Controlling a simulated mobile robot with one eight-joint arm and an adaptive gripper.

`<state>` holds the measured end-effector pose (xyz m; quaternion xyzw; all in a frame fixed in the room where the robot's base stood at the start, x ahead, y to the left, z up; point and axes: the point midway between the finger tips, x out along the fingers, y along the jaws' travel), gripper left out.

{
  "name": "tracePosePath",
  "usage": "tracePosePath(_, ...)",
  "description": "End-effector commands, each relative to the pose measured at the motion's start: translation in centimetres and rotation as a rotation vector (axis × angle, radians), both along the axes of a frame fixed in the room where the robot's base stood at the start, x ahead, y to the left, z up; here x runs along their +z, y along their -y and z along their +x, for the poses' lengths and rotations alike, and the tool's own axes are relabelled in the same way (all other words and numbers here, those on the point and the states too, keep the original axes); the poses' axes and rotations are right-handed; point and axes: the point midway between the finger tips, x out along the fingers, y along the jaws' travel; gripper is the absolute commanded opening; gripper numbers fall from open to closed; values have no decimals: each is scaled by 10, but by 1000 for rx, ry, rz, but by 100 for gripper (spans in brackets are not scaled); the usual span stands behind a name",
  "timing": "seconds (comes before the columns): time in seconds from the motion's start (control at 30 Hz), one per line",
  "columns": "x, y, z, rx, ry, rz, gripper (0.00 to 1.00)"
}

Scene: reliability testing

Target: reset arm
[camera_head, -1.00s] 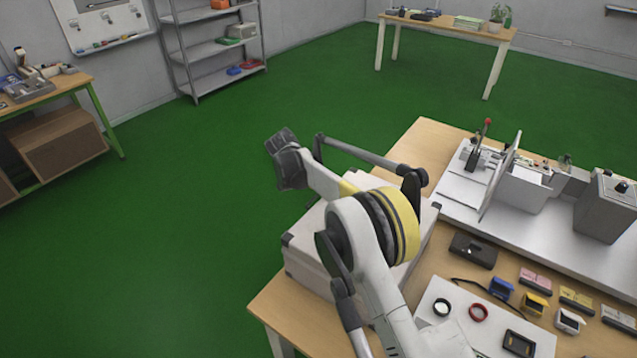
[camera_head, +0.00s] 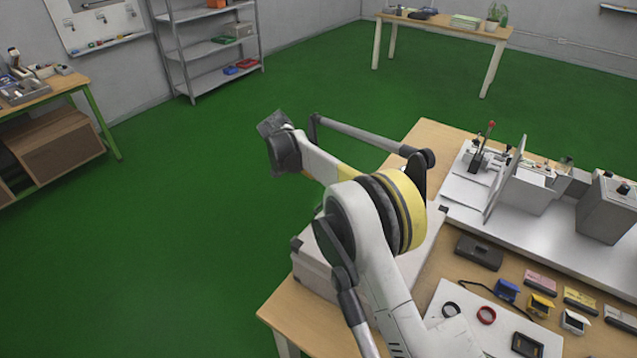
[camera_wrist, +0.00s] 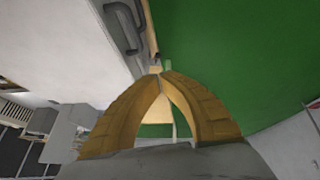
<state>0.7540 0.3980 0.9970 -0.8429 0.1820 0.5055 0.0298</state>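My arm reaches up from the bottom of the head view over the near workbench (camera_head: 300,318), folded at its yellow-banded joint. Its dark far end hangs over green floor, left of the bench; the fingers cannot be made out there. In the wrist view my gripper (camera_wrist: 162,76) has two tan, ridged fingers that arch together and meet at their tips. It is shut, with nothing seen held between the fingers.
A pale case (camera_head: 315,275) stands on the bench below my arm. Test equipment (camera_head: 520,185) and several small items fill the bench's right side. A shelf rack (camera_head: 205,50) and a far table (camera_head: 450,25) stand at the back. Green floor is open at left.

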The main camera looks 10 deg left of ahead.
Motion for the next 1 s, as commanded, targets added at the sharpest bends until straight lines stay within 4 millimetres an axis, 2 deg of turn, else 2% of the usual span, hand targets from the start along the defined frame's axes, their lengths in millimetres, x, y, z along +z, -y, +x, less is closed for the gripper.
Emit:
tracePosePath(0.03,13,-4,-4,-2,0,0,0)
tracePosePath(0.2,37,-19,-15,-1,1,-1,0)
tracePosePath(0.43,49,-26,-20,-4,1,0,0)
tracePosePath(0.57,57,-17,-19,1,-4,3,0)
tracePosePath(0.67,78,7,-18,16,-15,12,0)
tracePosePath(0.77,109,48,-22,45,-29,28,0)
tracePosePath(0.87,142,95,-35,81,-41,47,0)
tracePosePath(1.0,177,160,-66,129,-46,72,0)
